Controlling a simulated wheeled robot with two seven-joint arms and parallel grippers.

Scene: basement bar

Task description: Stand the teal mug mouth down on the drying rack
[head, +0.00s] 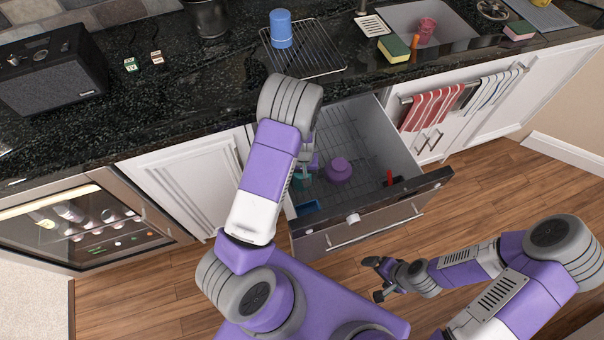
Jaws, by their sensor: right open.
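The drying rack (320,62) is a wire rack on the black counter, left of the sink. A blue cup (281,30) stands on its left part. Below, an open drawer (400,149) holds a teal thing (303,181), probably the teal mug, mostly hidden by my left arm. My left gripper (309,170) is down in the drawer beside it, largely covered by the arm. I cannot tell whether its fingers are open or hold the mug.
The drawer also holds a purple piece (338,170), a blue item (308,208) and a red item (390,178). The sink (455,38) holds a pink cup (427,26). A sponge (393,48) lies between rack and sink. A black speaker (52,70) stands at left.

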